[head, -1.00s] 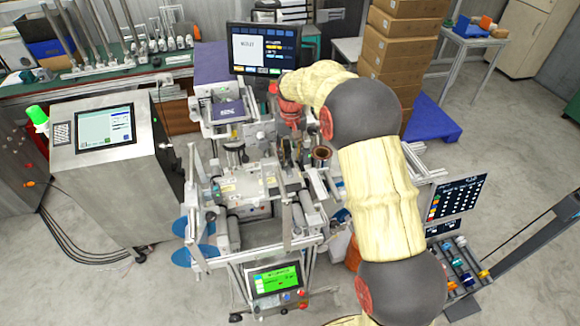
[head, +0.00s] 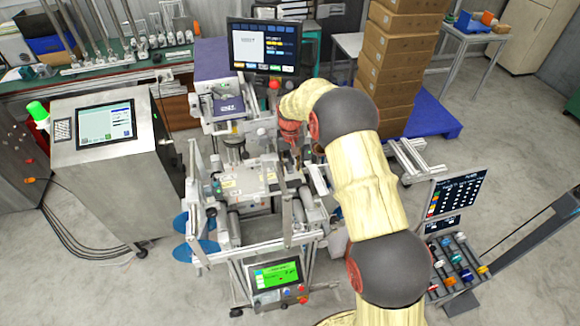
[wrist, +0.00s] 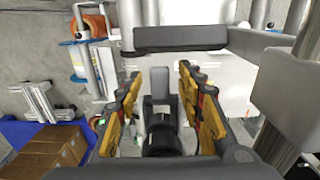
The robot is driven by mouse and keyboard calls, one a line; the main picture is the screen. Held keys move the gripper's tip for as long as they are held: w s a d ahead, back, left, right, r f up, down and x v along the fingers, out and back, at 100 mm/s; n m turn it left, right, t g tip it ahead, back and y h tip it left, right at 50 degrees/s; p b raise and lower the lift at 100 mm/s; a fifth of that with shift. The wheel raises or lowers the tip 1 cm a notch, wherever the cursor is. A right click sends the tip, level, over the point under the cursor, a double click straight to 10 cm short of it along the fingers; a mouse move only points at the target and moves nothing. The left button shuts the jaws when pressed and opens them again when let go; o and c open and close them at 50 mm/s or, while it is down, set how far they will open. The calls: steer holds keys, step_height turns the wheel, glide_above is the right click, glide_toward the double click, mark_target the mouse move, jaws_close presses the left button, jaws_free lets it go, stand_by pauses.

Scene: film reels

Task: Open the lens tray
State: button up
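My gripper (wrist: 160,88) is open, its yellow-and-black fingers spread apart in the wrist view. A grey upright tab (wrist: 160,83) shows between the fingers, with black round parts (wrist: 160,132) below it. I cannot tell whether the fingers touch the tab, and I cannot make out for certain which part is the lens tray. In the head view my gripper (head: 291,148) is over the right side of the metal film machine (head: 243,182), partly hidden by my own arm.
A monitor (head: 264,47) stands behind the machine. A grey cabinet with a screen (head: 104,123) is at left. Stacked boxes (head: 394,70) on a blue pallet (head: 434,118) are at back right. A rack of coloured cylinders (head: 462,265) is at right. Grey bars (wrist: 180,38) cross near my gripper.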

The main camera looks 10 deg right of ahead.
steer(key=c, duration=0.3)
jaws_close()
stand_by(0.7)
